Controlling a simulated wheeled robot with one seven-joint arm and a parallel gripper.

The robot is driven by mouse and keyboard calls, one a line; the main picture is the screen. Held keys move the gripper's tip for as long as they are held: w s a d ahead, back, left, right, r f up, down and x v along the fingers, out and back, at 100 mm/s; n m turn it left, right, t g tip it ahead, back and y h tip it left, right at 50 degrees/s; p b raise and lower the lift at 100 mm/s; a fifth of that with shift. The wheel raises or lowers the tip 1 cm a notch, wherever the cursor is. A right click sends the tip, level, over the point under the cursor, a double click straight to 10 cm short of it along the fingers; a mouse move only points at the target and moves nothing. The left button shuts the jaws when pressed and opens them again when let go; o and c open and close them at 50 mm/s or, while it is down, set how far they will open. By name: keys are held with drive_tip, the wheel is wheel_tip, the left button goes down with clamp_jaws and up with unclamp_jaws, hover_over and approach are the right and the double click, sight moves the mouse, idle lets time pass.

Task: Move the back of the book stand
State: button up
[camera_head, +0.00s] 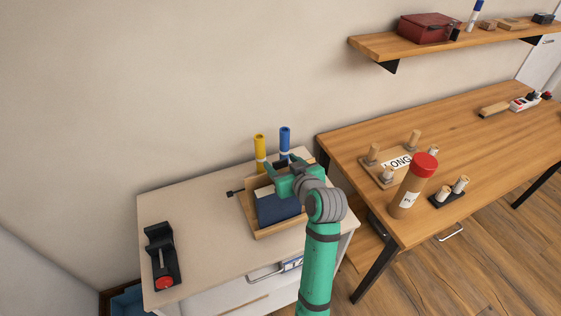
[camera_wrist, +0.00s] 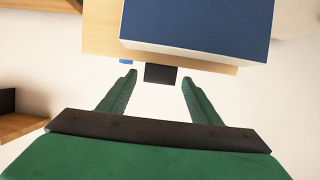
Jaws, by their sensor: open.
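The book stand (camera_head: 249,212) is pale wood and stands on the cabinet top, with a dark blue book (camera_head: 278,209) in it. In the wrist view, the blue book (camera_wrist: 200,28) and the stand's wood (camera_wrist: 101,28) fill the top. A small black block (camera_wrist: 160,74) sticks out at the wood's edge, between my finger ends in that view. My gripper (camera_wrist: 159,81) is open and empty, its two green fingers either side of the block. Contact cannot be told. In the head view my gripper (camera_head: 282,168) is over the stand's back right part and hides some of it.
A yellow tube (camera_head: 260,150) and a blue tube (camera_head: 285,142) stand behind the stand. A black device with a red knob (camera_head: 165,283) is at the cabinet's left. A wooden table (camera_head: 345,150) with a red-capped bottle (camera_head: 411,188) stands right. The cabinet's middle left is clear.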

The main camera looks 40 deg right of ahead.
drive_tip(key=shift+x, duration=0.95)
